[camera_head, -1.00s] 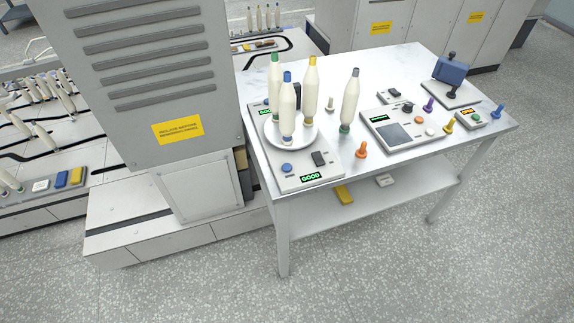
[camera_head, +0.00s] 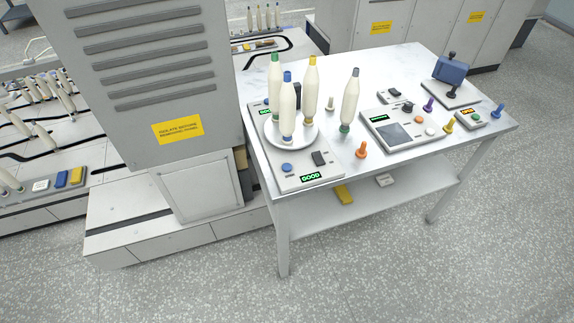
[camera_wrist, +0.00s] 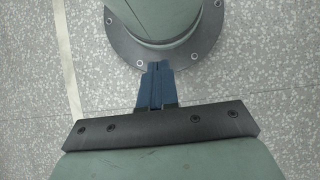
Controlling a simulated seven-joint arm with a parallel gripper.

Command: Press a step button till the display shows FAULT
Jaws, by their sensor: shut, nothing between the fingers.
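On the white table in the head view, a scale-like device with a round white dish (camera_head: 292,134) has a green-lit display (camera_head: 312,177) reading GOOD. A blue button (camera_head: 287,168) and a dark switch (camera_head: 319,158) sit on its front. A second grey device (camera_head: 392,132) has a green-lit display (camera_head: 378,118), too small to read. A small device at the right has an orange-lit display (camera_head: 467,112), too small to read. My gripper (camera_wrist: 157,68) shows only in the wrist view, its blue fingers shut and empty over the floor, near my round base.
Orange (camera_head: 361,150), yellow and blue pegs stand on the table. A tall grey cabinet (camera_head: 150,120) adjoins its left side.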

